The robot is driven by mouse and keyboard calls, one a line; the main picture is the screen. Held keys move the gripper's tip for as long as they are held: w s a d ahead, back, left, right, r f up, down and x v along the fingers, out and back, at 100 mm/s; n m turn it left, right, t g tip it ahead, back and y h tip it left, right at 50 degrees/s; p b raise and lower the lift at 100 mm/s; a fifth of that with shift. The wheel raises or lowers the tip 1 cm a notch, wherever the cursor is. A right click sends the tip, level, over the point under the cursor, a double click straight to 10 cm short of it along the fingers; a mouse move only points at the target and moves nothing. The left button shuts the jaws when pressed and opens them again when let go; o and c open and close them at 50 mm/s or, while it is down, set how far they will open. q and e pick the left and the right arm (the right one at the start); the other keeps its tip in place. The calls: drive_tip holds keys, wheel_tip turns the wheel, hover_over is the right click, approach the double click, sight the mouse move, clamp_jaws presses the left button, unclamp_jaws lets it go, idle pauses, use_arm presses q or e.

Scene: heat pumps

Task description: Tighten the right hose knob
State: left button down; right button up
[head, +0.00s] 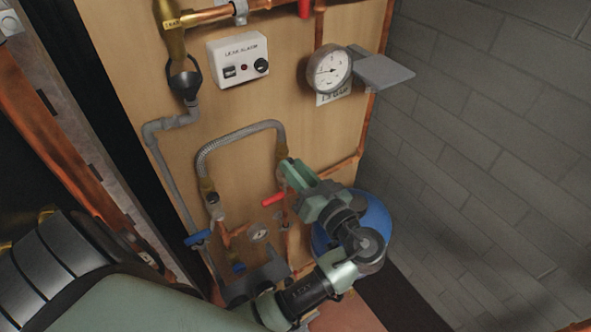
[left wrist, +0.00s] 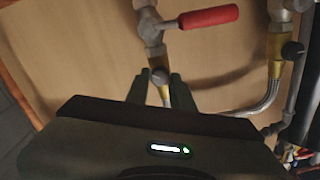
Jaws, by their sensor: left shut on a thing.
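The grey braided hose (head: 240,132) arches over the wooden panel between two brass-coloured end fittings. The left hose knob (head: 211,197) is at its lower left end. The right hose knob (head: 283,153) is at its right end, mostly hidden by my left gripper (head: 289,170) in the head view. My right gripper is in neither view.
A red valve handle (head: 274,199) sits just left of my left gripper; it also shows in the left wrist view (left wrist: 208,17). A blue handle (head: 197,238), a gauge (head: 329,70), a leak alarm box (head: 238,60) and a blue tank (head: 376,222) are around.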

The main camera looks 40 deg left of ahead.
use_arm(q)
drive_tip(key=shift+m, duration=0.6)
drive_tip(key=c, duration=1.2)
unclamp_jaws()
drive_tip(key=shift+w, duration=0.1)
